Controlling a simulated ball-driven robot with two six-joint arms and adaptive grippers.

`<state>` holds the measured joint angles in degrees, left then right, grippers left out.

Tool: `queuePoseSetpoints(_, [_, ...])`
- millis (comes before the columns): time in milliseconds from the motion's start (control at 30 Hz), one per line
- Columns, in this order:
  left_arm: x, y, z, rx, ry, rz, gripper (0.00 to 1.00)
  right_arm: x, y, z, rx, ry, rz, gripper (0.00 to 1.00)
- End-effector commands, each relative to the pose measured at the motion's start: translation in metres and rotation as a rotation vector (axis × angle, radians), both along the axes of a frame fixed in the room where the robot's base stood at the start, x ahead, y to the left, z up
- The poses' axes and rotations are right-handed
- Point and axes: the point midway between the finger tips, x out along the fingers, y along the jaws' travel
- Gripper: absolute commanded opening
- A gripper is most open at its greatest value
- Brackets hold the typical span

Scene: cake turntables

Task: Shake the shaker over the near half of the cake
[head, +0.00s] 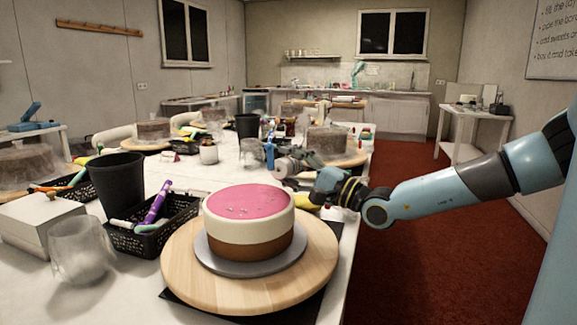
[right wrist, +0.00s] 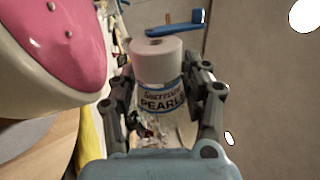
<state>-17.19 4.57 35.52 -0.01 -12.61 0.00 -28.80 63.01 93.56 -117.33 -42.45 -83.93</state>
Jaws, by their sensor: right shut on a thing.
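The cake (head: 250,222) has a pink top, a cream band and a brown lower band. It sits on a grey board (head: 213,262) on a round wooden turntable (head: 318,262). A few small pearls lie on its pink top, around the middle and toward the near side. My right gripper (right wrist: 163,88) is shut on the shaker (right wrist: 158,65), a jar with a pale pink cap and a label reading "PEARLS". In the head view the right gripper (head: 305,178) is behind and right of the cake, beside it rather than over it. My left gripper is not in view.
A black basket (head: 150,240) with coloured tubes, a black cup (head: 118,183), a clear glass (head: 78,250) and a white box (head: 42,225) stand left of the cake. More cakes on turntables stand farther back. The red floor (head: 420,260) at right is clear.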

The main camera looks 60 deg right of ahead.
Motion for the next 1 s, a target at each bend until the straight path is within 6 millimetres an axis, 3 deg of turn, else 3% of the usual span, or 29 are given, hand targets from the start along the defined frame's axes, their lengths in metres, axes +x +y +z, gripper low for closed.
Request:
queuePoseSetpoints(700, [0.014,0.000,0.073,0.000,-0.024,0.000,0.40,0.000,0.000,0.079,-0.007,-0.004,0.001,0.09])
queuePoseSetpoints(1000, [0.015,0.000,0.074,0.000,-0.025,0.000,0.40,0.000,0.000,0.080,-0.007,-0.002,0.000,0.09])
